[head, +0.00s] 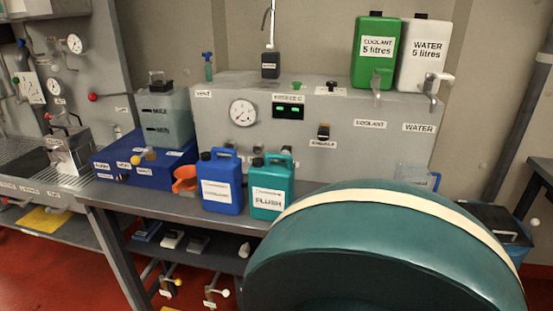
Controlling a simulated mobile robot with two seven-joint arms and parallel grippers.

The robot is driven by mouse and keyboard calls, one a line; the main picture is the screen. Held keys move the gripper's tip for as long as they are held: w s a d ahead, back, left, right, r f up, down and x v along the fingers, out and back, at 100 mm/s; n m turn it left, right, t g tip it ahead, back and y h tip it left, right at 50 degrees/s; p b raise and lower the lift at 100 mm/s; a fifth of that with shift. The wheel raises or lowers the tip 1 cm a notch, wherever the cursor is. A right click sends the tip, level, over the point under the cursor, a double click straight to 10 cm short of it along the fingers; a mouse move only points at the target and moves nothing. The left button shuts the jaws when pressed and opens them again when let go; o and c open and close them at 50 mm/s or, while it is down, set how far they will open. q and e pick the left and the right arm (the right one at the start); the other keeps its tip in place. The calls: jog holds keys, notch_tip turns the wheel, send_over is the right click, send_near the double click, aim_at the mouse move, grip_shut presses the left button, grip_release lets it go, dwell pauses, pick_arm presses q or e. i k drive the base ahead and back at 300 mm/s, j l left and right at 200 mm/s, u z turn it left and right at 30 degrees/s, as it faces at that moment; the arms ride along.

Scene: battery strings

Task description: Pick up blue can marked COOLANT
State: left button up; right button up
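A blue can (221,182) with a handle, a dark cap and a white label stands upright on the front of the grey bench. Its label is too small to read surely, but seems to say COOLANT. A teal can (271,186) marked FLUSH stands close on its right. An orange funnel or cup (185,179) is just to its left. A green container (376,50) marked COOLANT 5 litres stands higher up, on the grey unit. Neither of my grippers is in view.
The grey unit (222,107) with gauge and display stands behind the cans. A white WATER container (424,55) with a tap sits on top. A blue box (146,158) bears a clear tank at left. The bench's front edge (150,200) is free at left; the lower right is blocked from view.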

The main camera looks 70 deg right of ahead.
aim_at(220, 178)
jog(key=z, duration=1.9)
